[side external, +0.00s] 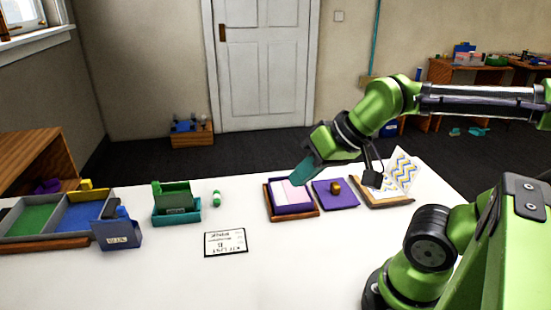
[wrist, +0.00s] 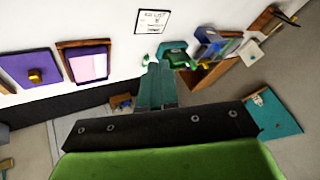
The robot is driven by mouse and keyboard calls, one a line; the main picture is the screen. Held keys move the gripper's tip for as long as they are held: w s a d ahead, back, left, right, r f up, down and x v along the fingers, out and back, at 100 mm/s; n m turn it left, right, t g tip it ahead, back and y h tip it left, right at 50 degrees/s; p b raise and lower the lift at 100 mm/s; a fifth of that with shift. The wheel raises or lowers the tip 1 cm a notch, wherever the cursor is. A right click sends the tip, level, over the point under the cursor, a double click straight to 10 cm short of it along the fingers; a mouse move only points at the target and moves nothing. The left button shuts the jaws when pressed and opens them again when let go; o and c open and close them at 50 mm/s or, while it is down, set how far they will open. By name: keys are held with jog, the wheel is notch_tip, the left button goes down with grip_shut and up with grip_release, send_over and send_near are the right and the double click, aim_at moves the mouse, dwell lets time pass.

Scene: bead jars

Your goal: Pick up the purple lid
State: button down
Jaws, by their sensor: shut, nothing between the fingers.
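The purple lid (side external: 345,200) is a flat square with a small gold-brown knob on top. It lies flat on the white table, just right of the purple box, in the side view. It also shows at the left of the wrist view (wrist: 20,66), its knob uppermost. My gripper (side external: 301,175) has teal fingers and hangs above the purple box, up and left of the lid. In the wrist view the fingers (wrist: 155,80) are together and empty, well to the right of the lid. Nothing covers the lid in either view.
The open purple box (side external: 293,209) with a pale pink inside sits on a wooden tray beside the lid. A patterned board (side external: 400,170) stands right of the lid. A printed card (side external: 226,242), green box (side external: 175,208) and divided tray (side external: 35,220) are left. The front table is clear.

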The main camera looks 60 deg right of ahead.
jog(key=c, duration=0.8)
grip_release()
jog(key=shift+c, duration=0.2)
jog(key=shift+d, duration=0.1)
jog(key=m+g+h, duration=0.2)
jog(key=m+g, duration=0.3)
jog(key=g, duration=0.2)
send_over(336, 184)
notch_tip(336, 184, down, 7)
notch_tip(336, 184, down, 16)
jog(key=shift+r, duration=0.1)
